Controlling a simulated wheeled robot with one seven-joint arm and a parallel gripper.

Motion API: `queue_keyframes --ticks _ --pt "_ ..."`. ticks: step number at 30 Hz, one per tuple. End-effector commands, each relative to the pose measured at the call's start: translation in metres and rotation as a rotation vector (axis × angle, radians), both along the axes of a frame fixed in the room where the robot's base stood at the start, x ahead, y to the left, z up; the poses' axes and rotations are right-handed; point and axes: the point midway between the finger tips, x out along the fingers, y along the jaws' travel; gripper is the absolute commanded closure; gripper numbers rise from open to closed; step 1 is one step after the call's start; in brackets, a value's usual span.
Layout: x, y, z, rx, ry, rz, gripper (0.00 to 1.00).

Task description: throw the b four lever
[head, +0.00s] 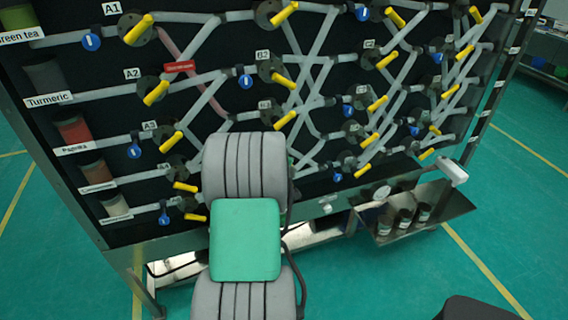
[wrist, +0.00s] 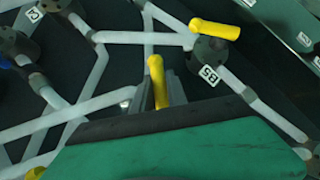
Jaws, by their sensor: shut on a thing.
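In the wrist view a yellow lever (wrist: 156,70) stands between the dark fingers of my gripper (wrist: 159,94), which are shut on it. Its valve body and label are hidden, so I cannot read whether it is B4. Just beyond it, another yellow lever (wrist: 215,28) sits on a dark round valve (wrist: 209,49) labelled B5. In the head view my grey arm with its green pad hides my gripper and the lever it holds.
The black panel (head: 225,62) carries white pipes, several yellow levers and blue tags. Spice jars (head: 404,220) stand on a metal shelf (head: 447,208) at the lower right. Green floor with yellow lines is open to the right.

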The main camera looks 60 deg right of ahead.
Motion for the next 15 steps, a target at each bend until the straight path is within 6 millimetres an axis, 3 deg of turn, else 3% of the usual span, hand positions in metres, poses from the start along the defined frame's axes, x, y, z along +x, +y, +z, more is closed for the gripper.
queue_keyframes --ticks 13,14,15 --pt "0.0038 0.0015 -0.0005 0.010 -0.013 0.007 1.00" --pt "0.0039 0.0015 -0.0004 0.010 -0.013 0.007 0.81" --pt "0.0040 0.0015 -0.0003 0.010 -0.012 0.008 0.78"
